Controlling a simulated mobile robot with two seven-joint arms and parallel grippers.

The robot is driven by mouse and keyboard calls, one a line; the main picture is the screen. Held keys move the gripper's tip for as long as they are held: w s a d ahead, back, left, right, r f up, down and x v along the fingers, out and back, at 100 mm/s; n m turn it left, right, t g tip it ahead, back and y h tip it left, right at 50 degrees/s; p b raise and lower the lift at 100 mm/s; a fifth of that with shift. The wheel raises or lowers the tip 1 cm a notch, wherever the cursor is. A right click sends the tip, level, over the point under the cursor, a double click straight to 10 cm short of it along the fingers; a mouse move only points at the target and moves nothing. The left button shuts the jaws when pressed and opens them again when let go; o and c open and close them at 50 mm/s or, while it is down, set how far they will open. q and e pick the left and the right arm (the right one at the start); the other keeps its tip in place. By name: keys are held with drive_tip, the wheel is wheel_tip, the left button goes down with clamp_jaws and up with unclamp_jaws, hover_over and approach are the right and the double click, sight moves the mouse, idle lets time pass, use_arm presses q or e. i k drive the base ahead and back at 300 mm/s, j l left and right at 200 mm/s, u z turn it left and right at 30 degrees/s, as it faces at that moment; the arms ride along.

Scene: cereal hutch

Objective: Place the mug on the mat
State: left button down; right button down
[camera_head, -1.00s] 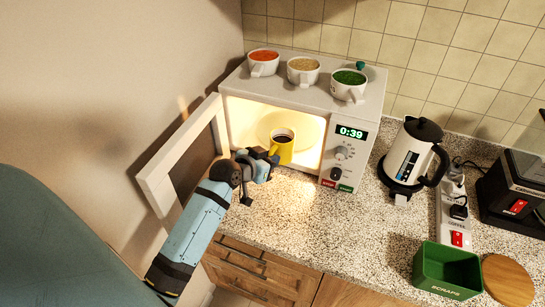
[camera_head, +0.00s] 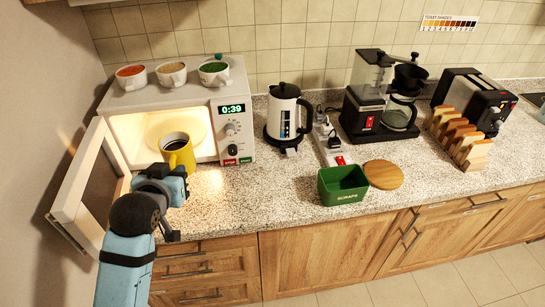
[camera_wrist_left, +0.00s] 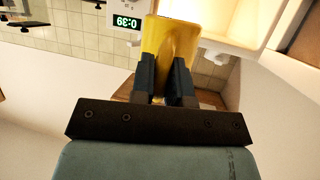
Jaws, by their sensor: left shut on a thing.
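The yellow mug (camera_head: 179,152), with dark liquid in it, is upright at the mouth of the open, lit microwave (camera_head: 237,108). My left gripper (camera_head: 174,172) is shut on the mug from the front; its fingers hide the mug's lower part. In the left wrist view, the fingers (camera_wrist_left: 164,80) close on the mug's yellow handle side (camera_wrist_left: 168,40). I cannot tell whether the mug's base touches anything. A round, tan, wood-like disc (camera_head: 384,174), the only mat-like thing in view, lies on the counter to the right. My right gripper is not in view.
The microwave door (camera_head: 78,190) stands open at left. A coffee maker (camera_head: 372,105) is behind the disc. Counter before the microwave (camera_head: 235,200) is clear.

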sight(387, 176)
drive_tip(key=i+l+u, duration=0.3)
drive_tip(key=l, duration=2)
drive_tip(key=l+u, duration=0.3)
drive_tip(key=l, duration=2.05)
